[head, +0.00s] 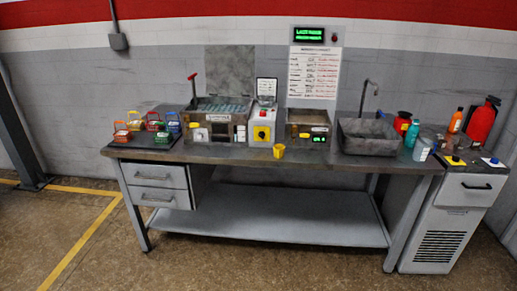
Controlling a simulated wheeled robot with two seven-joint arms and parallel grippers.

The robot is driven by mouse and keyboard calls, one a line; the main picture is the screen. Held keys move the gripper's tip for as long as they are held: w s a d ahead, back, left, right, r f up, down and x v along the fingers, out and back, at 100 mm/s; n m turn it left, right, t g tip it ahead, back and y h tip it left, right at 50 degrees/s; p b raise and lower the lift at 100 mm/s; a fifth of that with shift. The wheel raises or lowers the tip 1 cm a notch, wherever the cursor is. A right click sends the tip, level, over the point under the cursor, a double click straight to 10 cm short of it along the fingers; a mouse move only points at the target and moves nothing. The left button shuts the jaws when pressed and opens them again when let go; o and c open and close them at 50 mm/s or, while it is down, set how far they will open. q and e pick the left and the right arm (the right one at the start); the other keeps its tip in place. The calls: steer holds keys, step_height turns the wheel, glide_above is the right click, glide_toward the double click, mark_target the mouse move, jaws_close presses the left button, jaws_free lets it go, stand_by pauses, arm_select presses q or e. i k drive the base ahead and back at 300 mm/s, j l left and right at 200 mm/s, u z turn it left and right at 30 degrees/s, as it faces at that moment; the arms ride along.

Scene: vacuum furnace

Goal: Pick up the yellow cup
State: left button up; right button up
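A small yellow cup (279,151) stands on the grey workbench (230,156), near its front edge and about the middle of its length. It looks upright and sits in front of the gap between a machine with a yellow panel and a box with green displays. Nothing touches it that I can see. Neither of my grippers shows in the head view.
Behind the cup stand the yellow-panelled machine (263,124) and the green-display box (312,121). A sink (368,138) is to the right, several coloured baskets (136,120) to the left. Bottles and red extinguishers (482,122) stand far right. The floor in front is clear.

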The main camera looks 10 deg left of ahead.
mark_target(279, 150)
steer(key=z, duration=0.25)
steer(key=i+j+z, duration=0.55)
steer(key=z, duration=0.3)
steer(key=i+j+z, duration=0.15)
steer(key=j+z, duration=0.25)
steer(key=j, duration=0.1)
